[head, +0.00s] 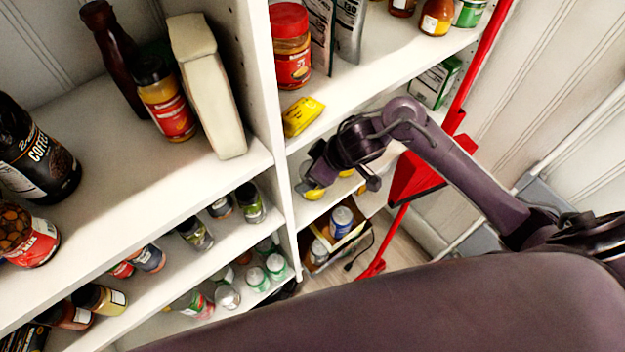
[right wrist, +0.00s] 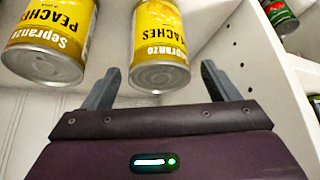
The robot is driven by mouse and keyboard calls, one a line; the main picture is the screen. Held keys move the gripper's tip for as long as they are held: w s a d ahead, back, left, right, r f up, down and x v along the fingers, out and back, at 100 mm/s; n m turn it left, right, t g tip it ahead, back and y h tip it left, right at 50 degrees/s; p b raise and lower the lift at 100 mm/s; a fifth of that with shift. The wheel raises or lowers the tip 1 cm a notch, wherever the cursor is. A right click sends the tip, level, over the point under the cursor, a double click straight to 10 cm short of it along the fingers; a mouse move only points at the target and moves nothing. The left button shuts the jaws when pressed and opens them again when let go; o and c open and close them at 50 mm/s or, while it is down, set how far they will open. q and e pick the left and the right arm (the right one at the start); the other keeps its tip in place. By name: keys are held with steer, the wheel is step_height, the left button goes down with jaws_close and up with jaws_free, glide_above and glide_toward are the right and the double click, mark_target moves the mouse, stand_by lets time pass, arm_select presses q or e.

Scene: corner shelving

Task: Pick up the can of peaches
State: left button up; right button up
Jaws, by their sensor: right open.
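In the right wrist view, a yellow can of peaches (right wrist: 161,42) stands between the spread fingers of my right gripper (right wrist: 160,75). The gripper is open, with a gap showing between each finger and the can. A second yellow peaches can (right wrist: 50,38) is to the left, outside the fingers. In the head view my right gripper (head: 310,180) reaches into a shelf bay, with bits of yellow cans (head: 313,194) showing below it, mostly hidden by the gripper and arm. My left gripper is not in view.
A yellow packet (head: 302,116) lies on the same bay's shelf or just above it. A white upright panel (head: 268,70) stands left of the arm. A red peanut butter jar (head: 290,45) is on the shelf above. A red broom and dustpan (head: 425,170) stand at the right.

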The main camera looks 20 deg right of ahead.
steer(key=shift+x, duration=1.4)
steer(key=c, duration=1.3)
steer(key=shift+r, duration=0.15)
steer(key=shift+r, duration=0.5)
steer(key=shift+s+d+r, duration=0.15)
steer(key=shift+d, duration=0.05)
steer(key=shift+s+d+b, duration=0.55)
steer(key=shift+s+d, duration=1.4)
steer(key=shift+s, duration=0.2)
steer(key=shift+s+d+b, duration=0.6)
steer(key=shift+s+d, duration=1.4)
steer(key=shift+s, duration=0.2)
steer(key=shift+s+d+b, duration=0.55)
steer(key=shift+s+d, duration=1.4)
steer(key=shift+s, duration=0.2)
